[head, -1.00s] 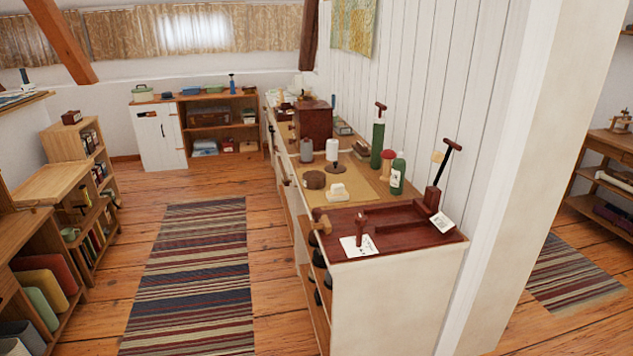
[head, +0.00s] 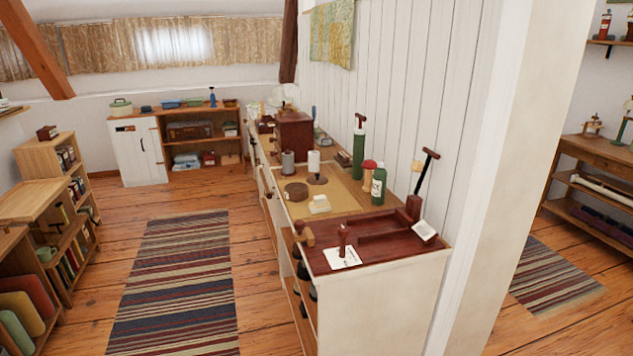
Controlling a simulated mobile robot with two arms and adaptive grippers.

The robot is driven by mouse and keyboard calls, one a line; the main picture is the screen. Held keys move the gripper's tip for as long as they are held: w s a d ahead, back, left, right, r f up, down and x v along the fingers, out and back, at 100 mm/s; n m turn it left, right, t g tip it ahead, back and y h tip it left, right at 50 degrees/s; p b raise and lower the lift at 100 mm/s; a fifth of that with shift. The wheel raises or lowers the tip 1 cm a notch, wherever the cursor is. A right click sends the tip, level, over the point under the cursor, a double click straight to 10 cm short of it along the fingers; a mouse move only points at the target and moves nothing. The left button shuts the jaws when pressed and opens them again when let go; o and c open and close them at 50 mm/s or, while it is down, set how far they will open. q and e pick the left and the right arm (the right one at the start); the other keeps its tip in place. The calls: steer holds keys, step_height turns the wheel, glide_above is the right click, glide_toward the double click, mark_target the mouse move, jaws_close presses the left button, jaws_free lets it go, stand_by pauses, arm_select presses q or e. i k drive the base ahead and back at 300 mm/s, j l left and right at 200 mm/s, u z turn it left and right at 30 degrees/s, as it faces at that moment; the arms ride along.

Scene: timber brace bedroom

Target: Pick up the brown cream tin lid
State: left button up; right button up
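A round, flat brown thing (head: 297,191), which looks like a tin with its lid, sits on the tan mat (head: 345,197) on top of the long cabinet. It is small here, and I cannot tell the lid apart from a tin body. A cream block-like object (head: 319,205) stands just in front of it, to the right. A grey cylinder (head: 288,163) and a white roll on a dark round base (head: 315,163) stand behind it. Neither of my grippers is in view.
The cabinet (head: 377,307) runs along the white plank wall. Green bottles (head: 378,186) and a dark red tray (head: 400,240) are on its top. A striped rug (head: 180,280) lies on the open floor to its left. Low shelves (head: 50,215) line the left side.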

mark_target(316, 179)
steer(key=i+j, duration=0.45)
steer(key=i+j+z, duration=0.15)
steer(key=i+j, duration=0.25)
steer(key=i, duration=0.25)
